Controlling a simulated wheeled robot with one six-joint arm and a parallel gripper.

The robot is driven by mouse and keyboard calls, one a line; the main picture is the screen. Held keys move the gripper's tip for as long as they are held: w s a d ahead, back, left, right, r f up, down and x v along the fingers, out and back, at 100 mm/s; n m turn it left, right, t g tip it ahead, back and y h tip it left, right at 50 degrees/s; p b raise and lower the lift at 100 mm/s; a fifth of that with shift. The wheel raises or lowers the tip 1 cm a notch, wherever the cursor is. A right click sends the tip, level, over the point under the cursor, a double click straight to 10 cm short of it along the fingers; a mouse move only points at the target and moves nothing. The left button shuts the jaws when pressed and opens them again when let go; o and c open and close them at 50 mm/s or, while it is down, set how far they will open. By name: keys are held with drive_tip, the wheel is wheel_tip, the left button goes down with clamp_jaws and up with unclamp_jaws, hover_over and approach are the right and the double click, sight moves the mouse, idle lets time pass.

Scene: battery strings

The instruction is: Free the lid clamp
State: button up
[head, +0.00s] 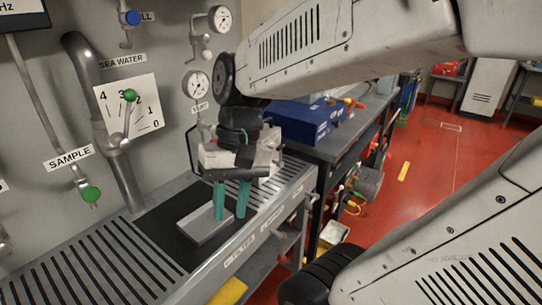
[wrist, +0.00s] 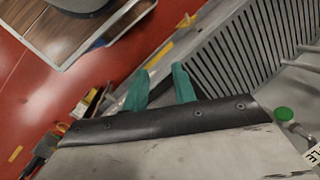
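My gripper (head: 230,213) hangs fingers down above the grated bench, over or beside a grey rectangular block (head: 204,224) on a black mat (head: 165,235). Its two teal fingers are apart, with no object visible between them. In the wrist view, the fingers (wrist: 161,73) also show a gap, and the dark wrist edge hides what lies below. I cannot tell whether the fingers touch the block. I cannot identify a lid clamp for certain in either view.
Grey panel with a green-knobbed lever (head: 130,95), a green sample knob (head: 91,194) and gauges (head: 197,84) stands behind the bench. A blue box (head: 303,121) sits on the side table. Small grey handles (head: 308,200) stick out at the bench's right edge. Red floor lies to the right.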

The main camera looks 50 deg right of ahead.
drive_tip(key=w+d+f+m+t+y, duration=0.2)
drive_tip(key=w+d+f+m+y, duration=0.1)
drive_tip(key=w+d+m+y, duration=0.3)
drive_tip(key=m+t+h, duration=0.4)
drive_tip(key=m+t, duration=1.2)
drive_tip(key=m, duration=0.6)
approach(280, 161)
drive_tip(key=w+r, duration=0.3)
drive_tip(key=x, duration=0.7)
drive_tip(key=shift+w+a+f, duration=0.1)
drive_tip(key=shift+a+f, duration=0.1)
drive_tip(key=shift+c, duration=0.4)
clamp_jaws()
